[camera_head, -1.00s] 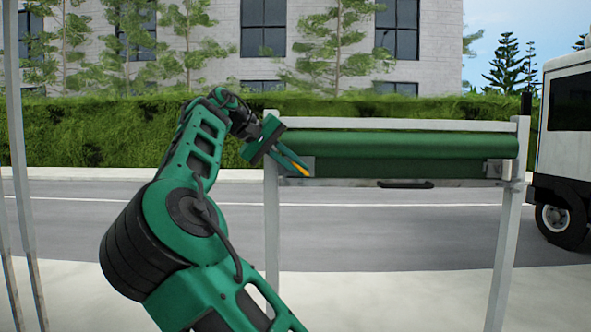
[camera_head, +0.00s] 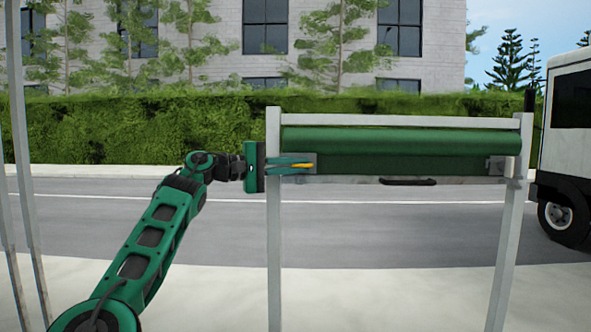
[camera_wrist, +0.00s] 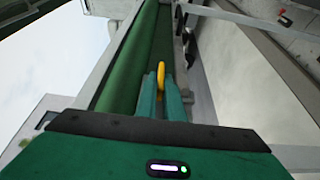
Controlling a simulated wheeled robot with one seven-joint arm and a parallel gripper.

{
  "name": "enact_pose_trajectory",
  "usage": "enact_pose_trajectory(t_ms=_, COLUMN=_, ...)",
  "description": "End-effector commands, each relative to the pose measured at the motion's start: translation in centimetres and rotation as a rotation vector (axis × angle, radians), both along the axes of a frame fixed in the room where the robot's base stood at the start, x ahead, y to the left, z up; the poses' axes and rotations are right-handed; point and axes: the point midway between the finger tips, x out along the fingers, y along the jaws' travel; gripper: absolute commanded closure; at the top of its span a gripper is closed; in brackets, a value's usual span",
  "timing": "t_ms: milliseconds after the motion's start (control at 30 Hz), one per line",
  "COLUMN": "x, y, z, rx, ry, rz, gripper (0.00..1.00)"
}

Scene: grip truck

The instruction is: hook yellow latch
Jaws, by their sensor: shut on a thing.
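The yellow latch (camera_head: 302,166) is a small yellow piece at the left end of the green roll on the metal frame, by a grey bracket (camera_head: 311,158). My gripper (camera_head: 305,165) reaches in level from the left, across the frame's left post. Its green fingers are closed around the latch. In the wrist view the yellow latch (camera_wrist: 161,72) stands between the two fingertips (camera_wrist: 161,85) and sticks out past them.
The metal frame (camera_head: 400,120) holds a green roll (camera_head: 400,141) and a green panel below it. A black handle (camera_head: 407,182) is on the lower bar. A white truck (camera_head: 568,140) stands at the right. Open pavement and road lie around the frame.

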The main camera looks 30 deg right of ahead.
Motion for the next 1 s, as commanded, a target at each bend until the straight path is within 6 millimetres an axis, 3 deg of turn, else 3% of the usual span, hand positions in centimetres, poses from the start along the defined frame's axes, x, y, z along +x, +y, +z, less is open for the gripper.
enact_pose_trajectory(t_ms=500, x=-0.02, y=0.08, z=-0.56, rx=-0.008, ry=0.017, rz=-0.005, gripper=1.0)
enact_pose_trajectory(t_ms=600, x=-0.03, y=0.06, z=-0.53, rx=-0.008, ry=0.017, rz=-0.005, gripper=0.73)
enact_pose_trajectory(t_ms=1000, x=0.15, y=0.59, z=-0.24, rx=-0.014, ry=0.013, rz=-0.001, gripper=0.73)
